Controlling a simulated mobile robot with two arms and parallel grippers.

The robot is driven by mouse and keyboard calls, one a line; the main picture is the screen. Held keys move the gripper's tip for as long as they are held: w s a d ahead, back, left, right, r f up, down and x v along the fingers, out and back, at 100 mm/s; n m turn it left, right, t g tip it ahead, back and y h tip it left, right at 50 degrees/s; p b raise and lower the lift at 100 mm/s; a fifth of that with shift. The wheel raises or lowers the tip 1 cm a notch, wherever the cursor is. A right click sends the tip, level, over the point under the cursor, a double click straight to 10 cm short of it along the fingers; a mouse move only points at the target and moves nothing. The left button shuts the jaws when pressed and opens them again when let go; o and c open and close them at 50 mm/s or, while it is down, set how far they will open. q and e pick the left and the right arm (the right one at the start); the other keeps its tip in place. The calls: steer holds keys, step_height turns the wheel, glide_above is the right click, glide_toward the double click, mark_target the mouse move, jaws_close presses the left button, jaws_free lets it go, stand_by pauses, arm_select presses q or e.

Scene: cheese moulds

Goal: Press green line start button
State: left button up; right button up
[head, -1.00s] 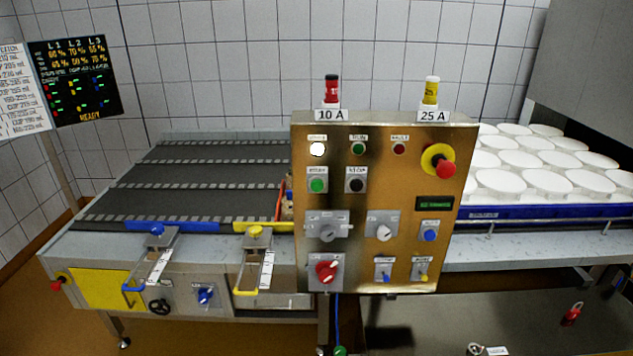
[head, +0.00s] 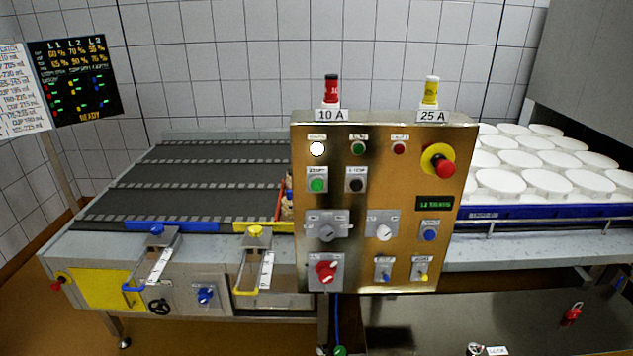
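The green start button (head: 317,185) sits on a grey plate at the left of the brass-coloured control panel (head: 400,270). A black button (head: 355,185) is on the plate to its right. Above them are a lit white lamp (head: 317,149), a dark green lamp (head: 358,148) and a dark red lamp (head: 399,148). The small green-text display (head: 435,204) is lit, its text too small to read surely. Neither of my grippers shows in the head view, and nothing touches the green button.
A red emergency button on yellow (head: 443,166) is at the panel's upper right. Rotary switches, including a red one (head: 326,271), are lower down. A dark conveyor (head: 190,180) lies left, and white moulds (head: 540,181) stand right. The space before the panel is clear.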

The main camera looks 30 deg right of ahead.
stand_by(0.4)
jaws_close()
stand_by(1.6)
